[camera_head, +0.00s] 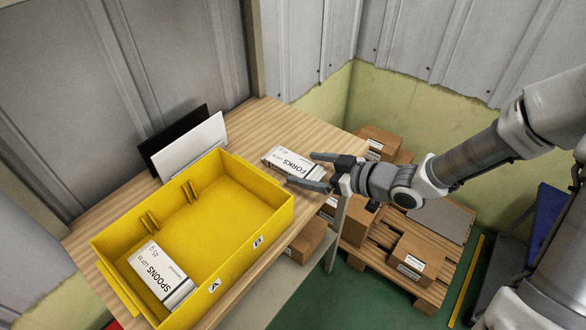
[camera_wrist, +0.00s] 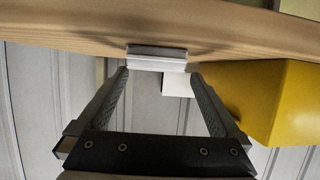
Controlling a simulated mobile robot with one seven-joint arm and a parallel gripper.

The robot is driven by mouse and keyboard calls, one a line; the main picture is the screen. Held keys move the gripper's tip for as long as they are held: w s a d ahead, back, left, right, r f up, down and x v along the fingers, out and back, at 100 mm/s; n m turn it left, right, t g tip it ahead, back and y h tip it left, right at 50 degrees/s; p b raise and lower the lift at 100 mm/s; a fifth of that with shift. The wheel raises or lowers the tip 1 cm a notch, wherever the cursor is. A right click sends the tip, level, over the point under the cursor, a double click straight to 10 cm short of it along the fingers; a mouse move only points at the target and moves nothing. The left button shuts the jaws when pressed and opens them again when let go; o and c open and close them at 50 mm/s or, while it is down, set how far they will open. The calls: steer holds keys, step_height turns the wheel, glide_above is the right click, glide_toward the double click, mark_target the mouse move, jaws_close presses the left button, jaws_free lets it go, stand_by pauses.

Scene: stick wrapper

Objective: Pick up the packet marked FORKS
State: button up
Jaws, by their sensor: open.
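The white packet marked FORKS (camera_head: 284,158) lies on the wooden table near its right edge, to the right of the yellow bin. My gripper (camera_head: 300,169) is open at the packet's right end, with one finger to the far side and one to the near side in the head view. In the wrist view, the packet's end (camera_wrist: 157,52) shows between and just past the tips of my open gripper (camera_wrist: 158,74). Whether a finger touches it, I cannot tell. A white packet marked SPOONS (camera_head: 158,276) lies in the left part of the yellow bin.
The yellow bin (camera_head: 226,238), with compartments labelled A and B, fills much of the wooden table (camera_head: 256,117); its right part is empty. A white panel (camera_head: 192,146) and a black panel (camera_head: 160,146) stand behind it. Cardboard boxes (camera_head: 414,258) sit on a low pallet at right.

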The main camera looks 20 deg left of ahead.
mark_target(292, 162)
steer(key=x, duration=0.1)
steer(key=b+x, duration=0.1)
steer(key=x, duration=0.1)
steer(key=b+x, duration=0.1)
steer(key=x, duration=0.1)
steer(key=shift+w+a+r, duration=0.1)
steer(key=shift+w+a, duration=0.05)
steer(key=shift+w, duration=0.2)
steer(key=c, duration=1.3)
steer(key=shift+r, duration=0.1)
